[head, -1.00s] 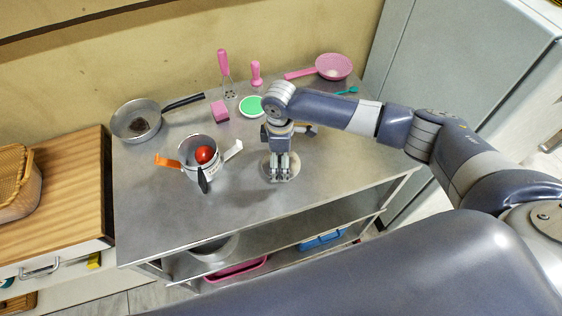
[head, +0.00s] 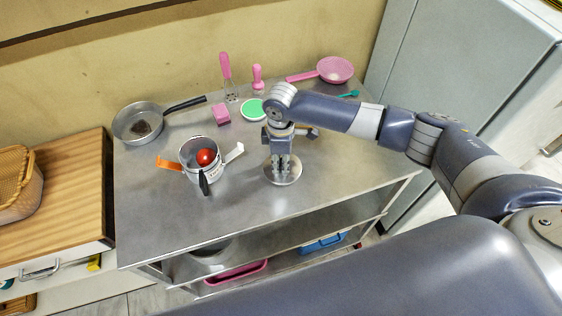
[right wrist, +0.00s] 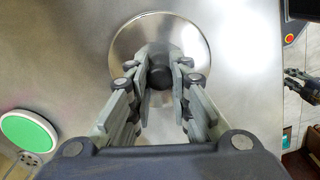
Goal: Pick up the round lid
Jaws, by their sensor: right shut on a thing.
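The round lid (head: 293,175) is a shiny metal disc on the steel table, right of the pot. In the right wrist view the lid (right wrist: 192,45) has a dark knob (right wrist: 159,77) at its middle. My right gripper (head: 282,176) points down over the lid and is shut on its knob; in the right wrist view the fingers (right wrist: 160,75) stand on both sides of the knob. I cannot tell whether the lid is lifted off the table.
A pot (head: 186,154) with orange and white handles and a tomato (head: 205,157) stands left of the lid. The table's front is clear.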

